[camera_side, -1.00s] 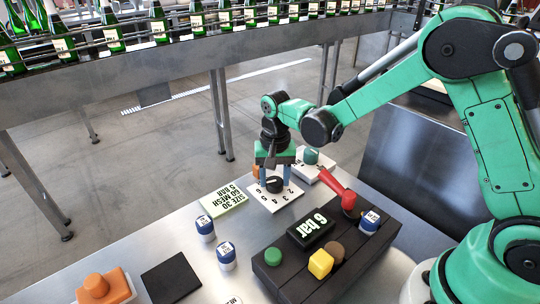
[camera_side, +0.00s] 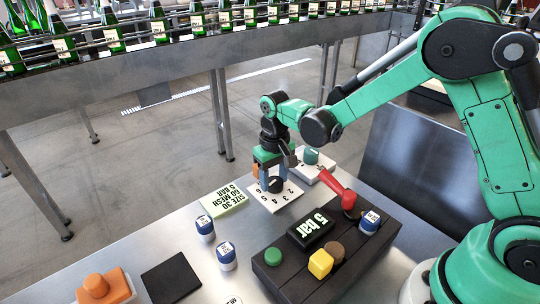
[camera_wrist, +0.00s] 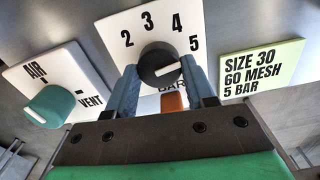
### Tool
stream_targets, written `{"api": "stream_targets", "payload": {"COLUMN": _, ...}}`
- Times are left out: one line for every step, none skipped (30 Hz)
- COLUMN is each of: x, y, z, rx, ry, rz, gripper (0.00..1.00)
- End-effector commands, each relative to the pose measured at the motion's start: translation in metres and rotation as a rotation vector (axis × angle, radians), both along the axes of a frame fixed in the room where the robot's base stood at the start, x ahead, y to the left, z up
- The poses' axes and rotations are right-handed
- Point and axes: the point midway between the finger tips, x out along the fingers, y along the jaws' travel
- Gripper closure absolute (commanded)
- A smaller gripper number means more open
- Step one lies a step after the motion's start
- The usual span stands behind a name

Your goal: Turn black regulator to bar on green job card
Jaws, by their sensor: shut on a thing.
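The black regulator knob (camera_wrist: 158,62) sits on a white dial plate (camera_side: 283,199) printed with numbers. In the wrist view its white pointer mark aims right, toward the 5. My gripper (camera_wrist: 163,84) has its two blue fingers on either side of the knob and is shut on it. In the side view my gripper (camera_side: 271,182) stands over the plate and partly hides the knob. The pale green job card (camera_wrist: 262,70) reads "SIZE 30, 60 MESH, 5 BAR"; it also lies left of the dial in the side view (camera_side: 226,200). The black display (camera_side: 311,229) reads "5 bar".
A teal knob (camera_wrist: 50,106) on an AIR/VENT plate stands beside the dial. White-and-blue pots (camera_side: 205,228), a black pad (camera_side: 171,279) and an orange piece (camera_side: 104,286) are nearby.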

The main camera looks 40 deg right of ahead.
Motion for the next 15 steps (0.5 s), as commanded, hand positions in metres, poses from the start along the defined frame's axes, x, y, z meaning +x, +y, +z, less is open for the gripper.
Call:
{"api": "stream_targets", "payload": {"x": 0.0008, "y": -0.0004, "z": -0.0001, "rx": -0.001, "ry": -0.003, "rz": 0.002, "gripper": 1.00}}
{"api": "stream_targets", "payload": {"x": 0.0008, "y": -0.0004, "z": -0.0001, "rx": -0.001, "ry": -0.003, "rz": 0.003, "gripper": 1.00}}
{"api": "stream_targets", "payload": {"x": 0.0008, "y": -0.0003, "z": -0.0001, "rx": -0.001, "ry": -0.003, "rz": 0.004, "gripper": 1.00}}
{"api": "stream_targets", "payload": {"x": 0.0008, "y": -0.0004, "z": -0.0001, "rx": -0.001, "ry": -0.003, "rz": 0.004, "gripper": 1.00}}
{"api": "stream_targets", "payload": {"x": 0.0008, "y": -0.0004, "z": -0.0001, "rx": -0.001, "ry": -0.004, "rz": 0.004, "gripper": 1.00}}
{"api": "stream_targets", "payload": {"x": 0.0009, "y": -0.0004, "z": -0.0001, "rx": -0.001, "ry": -0.004, "rz": 0.004, "gripper": 1.00}}
{"api": "stream_targets", "payload": {"x": 0.0009, "y": -0.0004, "z": -0.0001, "rx": 0.000, "ry": -0.004, "rz": 0.003, "gripper": 1.00}}
{"api": "stream_targets", "payload": {"x": 0.0009, "y": -0.0004, "z": -0.0001, "rx": 0.000, "ry": -0.004, "rz": 0.003, "gripper": 1.00}}
{"api": "stream_targets", "payload": {"x": 0.0009, "y": -0.0004, "z": -0.0001, "rx": 0.000, "ry": -0.004, "rz": 0.003, "gripper": 1.00}}
{"api": "stream_targets", "payload": {"x": 0.0009, "y": -0.0003, "z": -0.0001, "rx": 0.000, "ry": -0.004, "rz": 0.003, "gripper": 1.00}}
{"api": "stream_targets", "payload": {"x": 0.0009, "y": -0.0003, "z": -0.0001, "rx": 0.000, "ry": -0.004, "rz": 0.003, "gripper": 1.00}}
{"api": "stream_targets", "payload": {"x": 0.0010, "y": -0.0003, "z": -0.0001, "rx": 0.000, "ry": -0.004, "rz": 0.003, "gripper": 0.41}}
{"api": "stream_targets", "payload": {"x": 0.0009, "y": -0.0003, "z": -0.0001, "rx": 0.000, "ry": -0.004, "rz": 0.002, "gripper": 0.32}}
{"api": "stream_targets", "payload": {"x": 0.0009, "y": -0.0003, "z": -0.0001, "rx": 0.000, "ry": -0.004, "rz": 0.002, "gripper": 0.23}}
{"api": "stream_targets", "payload": {"x": 0.0008, "y": -0.0003, "z": -0.0001, "rx": 0.000, "ry": -0.003, "rz": 0.002, "gripper": 0.20}}
